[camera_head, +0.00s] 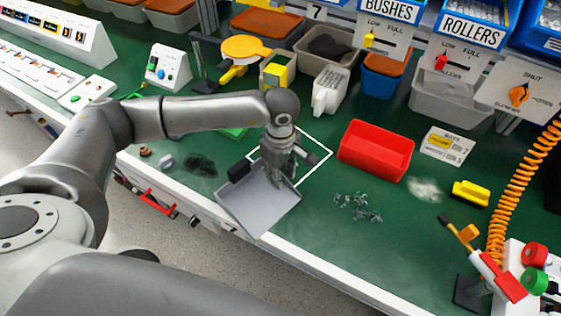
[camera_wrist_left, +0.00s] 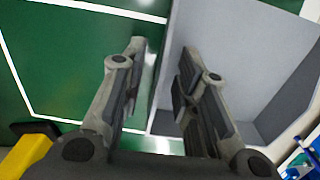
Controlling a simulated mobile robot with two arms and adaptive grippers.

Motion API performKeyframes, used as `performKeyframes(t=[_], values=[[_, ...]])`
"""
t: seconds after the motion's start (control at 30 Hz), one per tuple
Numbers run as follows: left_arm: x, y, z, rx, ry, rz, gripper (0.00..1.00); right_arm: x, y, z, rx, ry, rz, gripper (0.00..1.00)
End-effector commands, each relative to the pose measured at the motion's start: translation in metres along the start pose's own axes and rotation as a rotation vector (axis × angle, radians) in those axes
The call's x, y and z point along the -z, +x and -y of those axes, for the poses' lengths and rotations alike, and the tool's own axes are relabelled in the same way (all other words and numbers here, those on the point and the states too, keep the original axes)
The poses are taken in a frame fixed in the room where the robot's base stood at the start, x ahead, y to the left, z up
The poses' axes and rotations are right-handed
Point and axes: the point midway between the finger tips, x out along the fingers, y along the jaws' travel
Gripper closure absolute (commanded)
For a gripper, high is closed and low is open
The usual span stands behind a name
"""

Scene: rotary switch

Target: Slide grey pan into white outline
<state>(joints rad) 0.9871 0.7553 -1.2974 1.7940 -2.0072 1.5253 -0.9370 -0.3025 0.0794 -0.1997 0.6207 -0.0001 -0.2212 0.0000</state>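The grey pan (camera_head: 258,205) is a shallow open tray near the front edge of the green bench, and its near corner reaches over the white edge strip. The white outline (camera_head: 318,170) is on the green top just behind and right of it. My left gripper (camera_head: 275,182) points down at the pan's back side and hides part of it and of the outline. In the left wrist view the gripper (camera_wrist_left: 164,52) is open, with one finger on each side of the pan's rim (camera_wrist_left: 167,72). A gap shows between the fingers; contact is unclear. My right gripper is not in view.
A red bin (camera_head: 376,150) stands right of the outline. A dark pile (camera_head: 201,165) lies left of the pan.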

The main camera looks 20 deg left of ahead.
Motion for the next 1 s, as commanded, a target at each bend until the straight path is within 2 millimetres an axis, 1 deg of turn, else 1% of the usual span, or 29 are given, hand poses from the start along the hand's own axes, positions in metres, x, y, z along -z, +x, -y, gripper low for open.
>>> performKeyframes(t=[0.1, 0.33, 0.5, 0.57, 1.0], values=[[-0.0003, 0.0031, 0.0000, 0.000, 0.001, 0.000, 0.71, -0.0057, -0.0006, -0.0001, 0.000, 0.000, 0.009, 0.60], [-0.0004, 0.0032, 0.0000, 0.000, 0.001, 0.001, 0.71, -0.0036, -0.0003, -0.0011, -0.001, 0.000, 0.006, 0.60], [-0.0004, 0.0031, 0.0000, 0.000, 0.001, 0.001, 0.93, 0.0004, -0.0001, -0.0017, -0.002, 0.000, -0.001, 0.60], [-0.0004, 0.0030, -0.0001, 0.000, 0.001, 0.001, 1.00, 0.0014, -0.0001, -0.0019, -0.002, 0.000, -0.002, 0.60], [0.0006, 0.0032, -0.0012, -0.001, -0.003, 0.000, 1.00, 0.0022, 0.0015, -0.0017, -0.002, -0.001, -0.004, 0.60]])
